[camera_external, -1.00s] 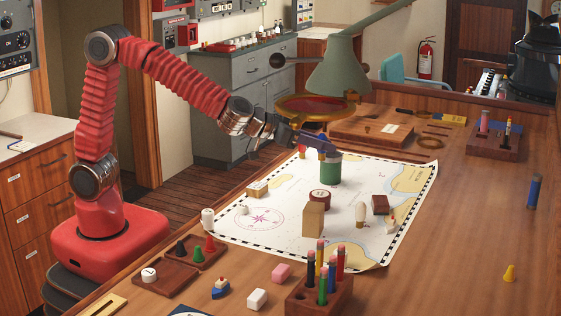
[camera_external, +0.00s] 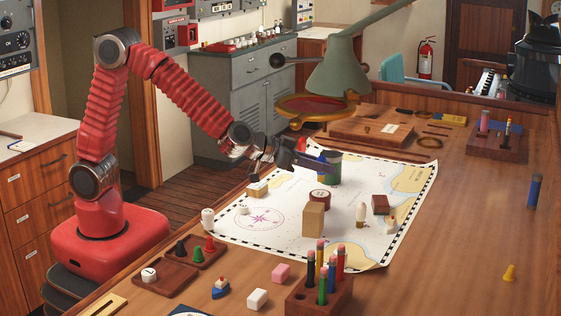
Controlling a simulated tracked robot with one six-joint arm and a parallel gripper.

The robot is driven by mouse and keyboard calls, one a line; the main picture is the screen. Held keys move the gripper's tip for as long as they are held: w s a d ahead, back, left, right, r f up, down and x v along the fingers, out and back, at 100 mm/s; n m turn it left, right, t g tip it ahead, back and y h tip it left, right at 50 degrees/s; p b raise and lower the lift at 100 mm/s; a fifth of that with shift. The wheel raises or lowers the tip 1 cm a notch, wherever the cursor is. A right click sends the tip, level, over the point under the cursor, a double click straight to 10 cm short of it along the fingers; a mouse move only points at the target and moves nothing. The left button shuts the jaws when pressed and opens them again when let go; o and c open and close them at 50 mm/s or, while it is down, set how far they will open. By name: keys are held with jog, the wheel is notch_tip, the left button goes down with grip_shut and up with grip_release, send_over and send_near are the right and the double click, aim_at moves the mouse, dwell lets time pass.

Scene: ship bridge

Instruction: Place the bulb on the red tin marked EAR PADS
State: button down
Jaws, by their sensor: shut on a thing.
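My gripper (camera_external: 312,160) is above the far left part of the chart, close in front of a green tin (camera_external: 335,168). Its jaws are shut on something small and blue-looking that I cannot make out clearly. A round dark red tin with a pale label (camera_external: 320,195) stands on the chart, below and slightly right of my gripper; its lettering is too small to read. A small cream bulb-like thing (camera_external: 361,213) stands upright on the chart right of the tan block. I cannot tell for sure whether it is the bulb.
A tan block (camera_external: 313,220) stands close in front of the red tin. A dark red box (camera_external: 380,204) stands to the right. The lamp with its magnifier (camera_external: 318,103) hangs behind my gripper. A pencil block (camera_external: 318,296) is at the front. The table's right side is mostly clear.

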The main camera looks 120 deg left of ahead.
aim_at(321, 181)
jog(key=shift+f, duration=1.85)
jog(key=shift+f, duration=0.1)
jog(key=c, duration=1.5)
grip_release()
jog(key=shift+c, duration=0.2)
jog(key=shift+s+d+r, duration=0.25)
jog(key=shift+d+r, duration=0.05)
jog(key=v, duration=1.1)
jog(key=shift+s, duration=0.1)
